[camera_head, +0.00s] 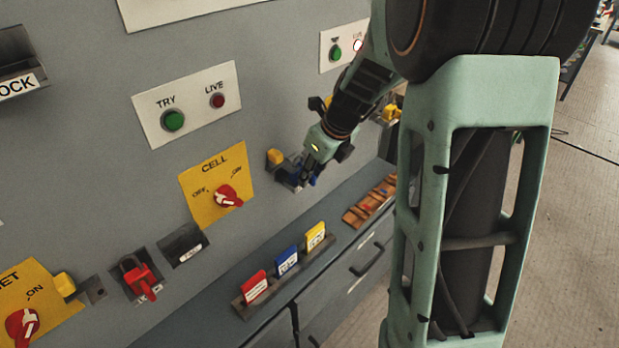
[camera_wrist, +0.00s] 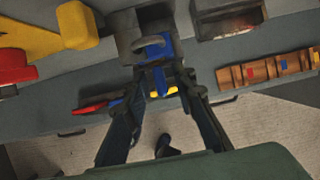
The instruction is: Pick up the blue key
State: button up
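A blue key (camera_wrist: 157,76) hangs below a grey lock block with a metal ring (camera_wrist: 150,45) on the panel in the wrist view. In the head view, a bit of the blue key (camera_head: 316,174) shows beside my gripper (camera_head: 312,168), at the dark lock fitting. My gripper (camera_wrist: 163,84) has one finger on each side of the key in the wrist view. The fingers stand apart, with a gap seeming to show beside the key. Whether a finger touches it is hard to tell.
Red (camera_head: 255,286), blue (camera_head: 287,261) and yellow (camera_head: 315,236) tags stand in a rack on the ledge. A wooden rack (camera_head: 370,201) lies farther along. A yellow plate with a red switch (camera_head: 228,196) and a red padlock (camera_head: 138,278) are on the panel.

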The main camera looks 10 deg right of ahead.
grip_shut()
jog(key=shift+r, duration=0.1)
jog(key=shift+r+p, duration=0.8)
jog(key=shift+p, duration=0.05)
jog(key=s+r+p, duration=1.1)
jog(key=s, duration=0.3)
jog(key=shift+d, duration=0.15)
